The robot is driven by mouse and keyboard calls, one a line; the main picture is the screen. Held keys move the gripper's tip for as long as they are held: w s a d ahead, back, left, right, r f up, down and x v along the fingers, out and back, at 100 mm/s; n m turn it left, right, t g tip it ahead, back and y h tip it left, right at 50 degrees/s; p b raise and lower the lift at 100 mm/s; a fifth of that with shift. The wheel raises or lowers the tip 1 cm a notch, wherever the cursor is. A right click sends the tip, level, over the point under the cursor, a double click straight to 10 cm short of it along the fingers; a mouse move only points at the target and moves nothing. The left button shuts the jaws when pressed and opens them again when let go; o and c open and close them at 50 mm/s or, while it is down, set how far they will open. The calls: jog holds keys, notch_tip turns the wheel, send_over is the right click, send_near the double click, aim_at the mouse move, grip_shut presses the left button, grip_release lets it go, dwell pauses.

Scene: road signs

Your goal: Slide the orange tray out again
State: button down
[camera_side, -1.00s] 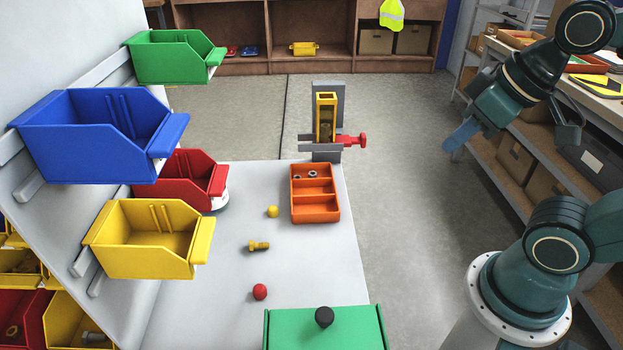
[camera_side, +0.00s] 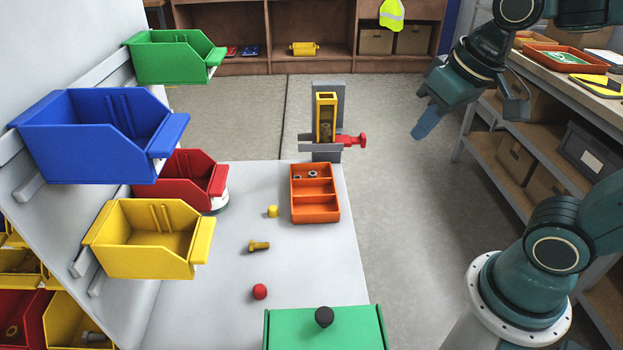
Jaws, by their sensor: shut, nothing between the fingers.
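The orange tray (camera_side: 316,216) lies on the grey table at its far right part, just in front of the grey stand. It has several compartments, and two small metal nuts sit in the far one. My gripper (camera_side: 424,125) hangs in the air to the right of the table, apart from the tray. Its blue fingers are shut and hold nothing.
A grey stand (camera_side: 327,155) with a yellow hopper (camera_side: 326,117) and red knob (camera_side: 353,140) rises behind the tray. A yellow bolt (camera_side: 259,246), yellow piece (camera_side: 272,211) and red ball (camera_side: 260,291) lie left. A green box (camera_side: 285,328) with a black knob stands nearer.

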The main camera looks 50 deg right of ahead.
jog(key=w+f+m+g, duration=0.1)
jog(key=w+f+m, duration=0.15)
jog(key=w, duration=0.55)
jog(key=m+g, duration=0.4)
jog(key=m, duration=0.1)
send_over(312, 207)
jog(key=s+a, duration=0.3)
notch_tip(312, 207, down, 18)
jog(key=shift+w+d, duration=0.1)
jog(key=shift+w, duration=0.1)
jog(key=shift+f, duration=0.1)
jog(key=shift+f, duration=4.8)
jog(key=shift+s, duration=0.1)
